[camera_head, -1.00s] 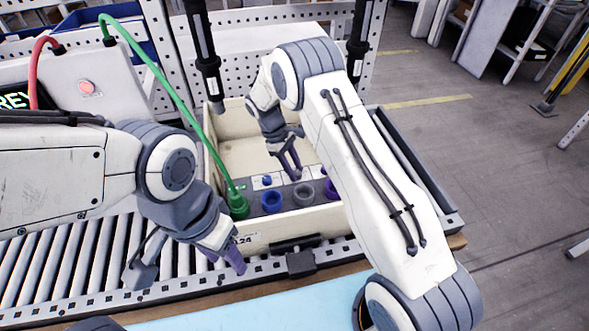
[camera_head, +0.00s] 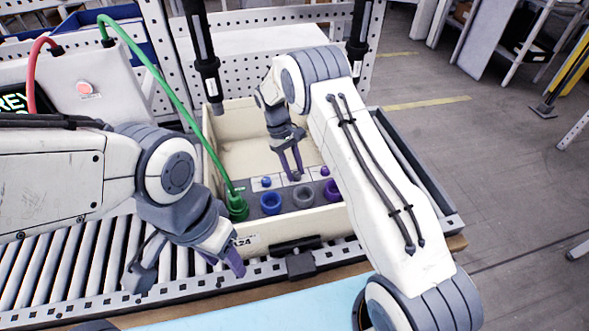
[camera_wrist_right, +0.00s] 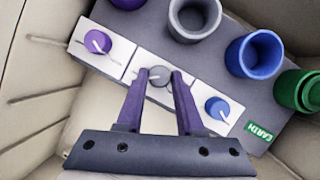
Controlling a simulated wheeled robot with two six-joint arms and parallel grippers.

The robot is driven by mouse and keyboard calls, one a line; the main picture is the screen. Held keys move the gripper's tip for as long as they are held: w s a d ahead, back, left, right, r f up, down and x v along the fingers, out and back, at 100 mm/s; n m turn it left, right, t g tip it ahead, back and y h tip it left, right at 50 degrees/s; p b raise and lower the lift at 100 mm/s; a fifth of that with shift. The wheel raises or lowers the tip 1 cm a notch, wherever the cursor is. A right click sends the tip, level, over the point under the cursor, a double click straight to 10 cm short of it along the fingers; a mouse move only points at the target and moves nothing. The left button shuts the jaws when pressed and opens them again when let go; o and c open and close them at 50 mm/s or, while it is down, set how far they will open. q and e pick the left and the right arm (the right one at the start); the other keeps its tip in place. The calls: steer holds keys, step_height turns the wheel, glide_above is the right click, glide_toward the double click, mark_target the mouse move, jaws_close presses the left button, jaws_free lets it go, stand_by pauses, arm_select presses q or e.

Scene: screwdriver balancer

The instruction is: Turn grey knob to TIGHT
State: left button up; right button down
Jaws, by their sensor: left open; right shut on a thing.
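The grey knob (camera_wrist_right: 160,76) is on a white plate in the right wrist view, between a purple knob (camera_wrist_right: 97,42) and a blue knob (camera_wrist_right: 217,108). A white pointer line shows on it; I cannot read any TIGHT mark. My right gripper (camera_wrist_right: 163,76) is shut on the grey knob, one purple finger on each side. In the head view my right gripper (camera_head: 291,176) reaches down into the bin at the panel. My left gripper (camera_head: 226,264) is open and empty in front of the bin, above the rollers.
The cream bin (camera_head: 322,222) holds the dark panel with a blue socket (camera_head: 271,203), a grey socket (camera_head: 303,197) and a purple socket (camera_head: 332,190). A green connector (camera_head: 237,206) with a green cable stands at its left. The roller conveyor (camera_head: 75,264) lies at the left.

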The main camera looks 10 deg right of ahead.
steer(key=c, duration=0.5)
jaws_free()
steer(key=shift+c, duration=0.2)
steer(key=b+v, duration=0.1)
steer(key=v, duration=0.9)
steer(key=shift+r+b, duration=0.25)
steer(key=shift+b, duration=0.15)
